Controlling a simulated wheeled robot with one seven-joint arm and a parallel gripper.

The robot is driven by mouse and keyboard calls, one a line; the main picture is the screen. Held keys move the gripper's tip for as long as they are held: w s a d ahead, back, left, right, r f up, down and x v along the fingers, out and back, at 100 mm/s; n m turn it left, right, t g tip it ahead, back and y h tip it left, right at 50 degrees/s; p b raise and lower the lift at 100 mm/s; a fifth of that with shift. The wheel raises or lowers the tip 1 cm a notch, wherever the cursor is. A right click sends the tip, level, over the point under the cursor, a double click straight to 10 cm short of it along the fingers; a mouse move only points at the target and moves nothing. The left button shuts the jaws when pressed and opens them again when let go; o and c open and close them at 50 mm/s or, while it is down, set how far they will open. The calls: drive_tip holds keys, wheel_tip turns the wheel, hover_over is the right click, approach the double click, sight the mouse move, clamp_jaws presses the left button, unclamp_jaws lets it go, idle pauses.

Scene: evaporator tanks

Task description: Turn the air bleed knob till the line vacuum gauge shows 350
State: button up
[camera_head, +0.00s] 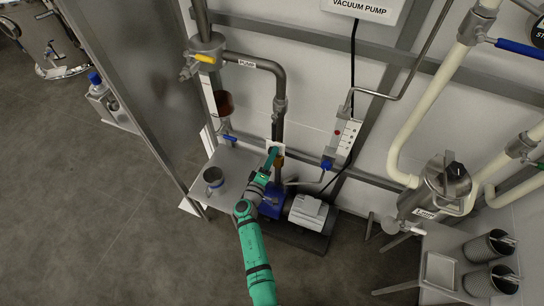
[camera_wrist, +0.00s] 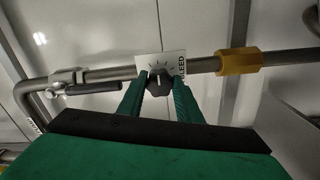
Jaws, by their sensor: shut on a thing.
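The air bleed knob (camera_wrist: 159,83) is a dark knob in front of a white plate (camera_wrist: 174,66) with dial marks and lettering that reads BLEED. It sits on a grey metal pipe. My gripper (camera_wrist: 160,88) has its two green fingers on either side of the knob and is shut on it. In the head view my gripper (camera_head: 272,158) reaches the white plate (camera_head: 275,147) on the vertical pipe above the pump, and the knob is hidden there. I cannot make out the line vacuum gauge or its reading in either view.
The blue and grey vacuum pump (camera_head: 306,211) stands below my gripper. A small table (camera_head: 232,167) with a metal cup (camera_head: 213,177) is to the left. A yellow fitting (camera_wrist: 237,61) and a lever valve (camera_wrist: 92,87) sit on the pipe beside the knob. Open floor lies at the lower left.

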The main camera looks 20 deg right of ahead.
idle(0.3)
drive_tip(key=o, duration=1)
drive_tip(key=shift+o, duration=0.2)
drive_tip(key=shift+s, duration=0.1)
drive_tip(key=v, duration=1)
drive_tip(key=shift+s+a, duration=0.25)
drive_tip(key=shift+f, duration=0.15)
